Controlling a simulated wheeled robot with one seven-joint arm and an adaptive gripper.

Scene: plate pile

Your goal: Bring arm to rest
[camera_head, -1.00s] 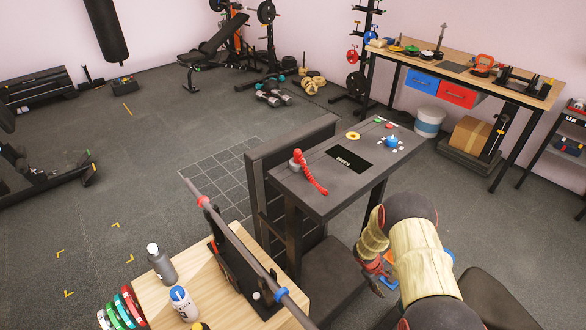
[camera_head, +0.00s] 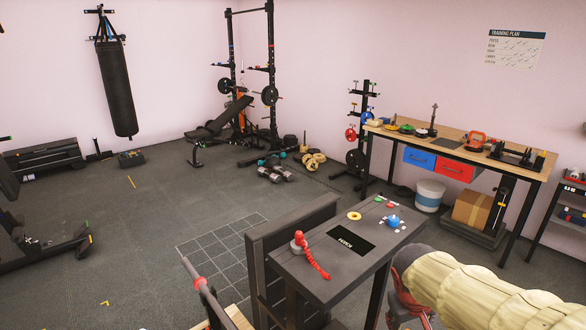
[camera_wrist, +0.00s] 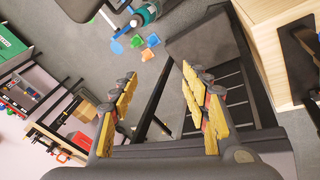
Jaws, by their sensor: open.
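My gripper (camera_wrist: 158,74) is open in the wrist view. Its two yellow-padded fingers are apart and nothing is between them. In the head view my arm comes in at the lower right, and my gripper (camera_head: 408,308) is partly cut off by the bottom edge. It is low, to the right of the dark table (camera_head: 290,268) and apart from it as far as I can tell.
The dark table holds a red rope-like item (camera_head: 312,258), a black mat (camera_head: 348,241), a yellow ring (camera_head: 354,216) and a blue item (camera_head: 393,221). A wooden workbench (camera_head: 520,161) stands behind. Open floor (camera_head: 130,230) lies left.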

